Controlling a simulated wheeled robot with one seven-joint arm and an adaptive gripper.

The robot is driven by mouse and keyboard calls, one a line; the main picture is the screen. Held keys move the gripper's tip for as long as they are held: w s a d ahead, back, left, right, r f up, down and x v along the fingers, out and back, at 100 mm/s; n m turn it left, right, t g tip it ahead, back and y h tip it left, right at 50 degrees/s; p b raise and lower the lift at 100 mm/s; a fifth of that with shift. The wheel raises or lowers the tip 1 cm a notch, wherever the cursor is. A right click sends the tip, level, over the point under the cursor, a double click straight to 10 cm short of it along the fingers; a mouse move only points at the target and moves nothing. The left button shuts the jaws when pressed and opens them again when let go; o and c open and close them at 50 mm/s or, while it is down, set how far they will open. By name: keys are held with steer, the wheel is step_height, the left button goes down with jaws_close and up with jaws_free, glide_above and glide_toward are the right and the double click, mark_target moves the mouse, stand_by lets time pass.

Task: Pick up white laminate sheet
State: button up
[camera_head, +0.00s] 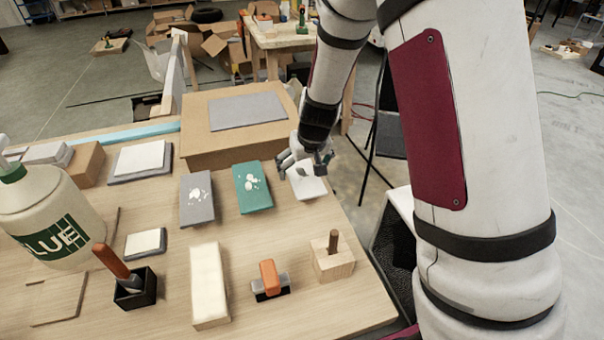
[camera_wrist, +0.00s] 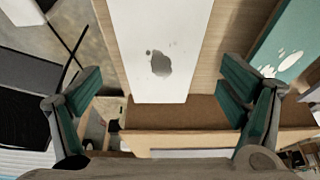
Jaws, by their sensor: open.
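A white laminate sheet (camera_head: 309,186) with a dark grey worn patch lies near the right edge of the wooden workbench. In the wrist view the sheet (camera_wrist: 160,30) runs up from the middle, between my fingers. My gripper (camera_head: 305,162) is open over the far end of the sheet, with one green-padded finger on each side (camera_wrist: 163,85). Gaps show between both fingers and the sheet. In the head view my gripper hides part of the sheet's far end.
A teal sheet (camera_head: 252,188) and a grey sheet (camera_head: 197,200) lie to the left. A cardboard box (camera_head: 200,147) with a grey sheet on top stands behind. A wooden block with a peg (camera_head: 333,264) and an orange-handled tool (camera_head: 269,279) stand nearer.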

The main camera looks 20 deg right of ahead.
steer(key=shift+x, duration=0.95)
steer(key=shift+r, duration=0.1)
steer(key=c, duration=1.3)
